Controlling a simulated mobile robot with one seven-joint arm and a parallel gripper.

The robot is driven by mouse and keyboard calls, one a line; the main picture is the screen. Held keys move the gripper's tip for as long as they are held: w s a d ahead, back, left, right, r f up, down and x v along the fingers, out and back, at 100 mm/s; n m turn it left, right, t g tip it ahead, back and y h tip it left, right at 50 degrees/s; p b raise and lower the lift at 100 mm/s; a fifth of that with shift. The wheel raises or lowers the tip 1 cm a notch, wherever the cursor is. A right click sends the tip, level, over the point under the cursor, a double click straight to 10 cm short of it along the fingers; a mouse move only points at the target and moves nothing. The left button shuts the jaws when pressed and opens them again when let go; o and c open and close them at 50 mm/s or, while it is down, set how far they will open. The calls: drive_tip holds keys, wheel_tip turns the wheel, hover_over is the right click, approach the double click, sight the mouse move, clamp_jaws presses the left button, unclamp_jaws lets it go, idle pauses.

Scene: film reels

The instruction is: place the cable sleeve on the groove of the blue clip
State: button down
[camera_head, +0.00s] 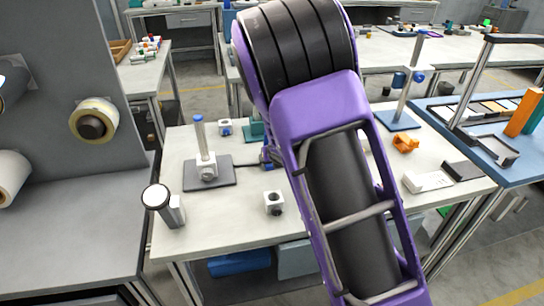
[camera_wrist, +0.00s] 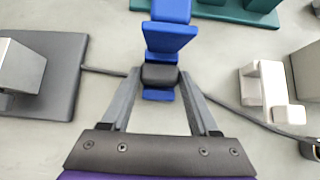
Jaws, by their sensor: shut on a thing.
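The cable sleeve (camera_wrist: 160,76) is a short dark grey piece on a thin grey cable (camera_wrist: 104,72). My gripper (camera_wrist: 160,75) is shut on it, one finger at each side. The blue clip (camera_wrist: 170,42) is directly at the sleeve, with blue showing above and below it in the wrist view. The sleeve overlaps the clip in this view; whether it rests in the groove or hovers over it I cannot tell. In the head view the blue clip (camera_head: 266,156) is a small patch beside my purple arm, which hides my gripper and the sleeve.
A white bracket (camera_wrist: 264,88) stands right of my gripper, close to the cable. A grey plate (camera_wrist: 66,76) with a block lies left. A teal part (camera_wrist: 240,12) is behind the clip. The front of the pale table (camera_head: 225,228) is mostly clear.

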drive_tip(key=shift+f+b, duration=0.25)
drive_tip(key=shift+b, duration=0.05)
drive_tip(key=shift+c, duration=0.7)
unclamp_jaws()
drive_tip(key=shift+r, duration=0.1)
drive_tip(key=shift+r, duration=0.1)
drive_tip(key=shift+r+p, duration=0.25)
drive_tip(key=shift+p, duration=0.2)
drive_tip(key=v, duration=1.2)
drive_tip(key=shift+f, duration=0.15)
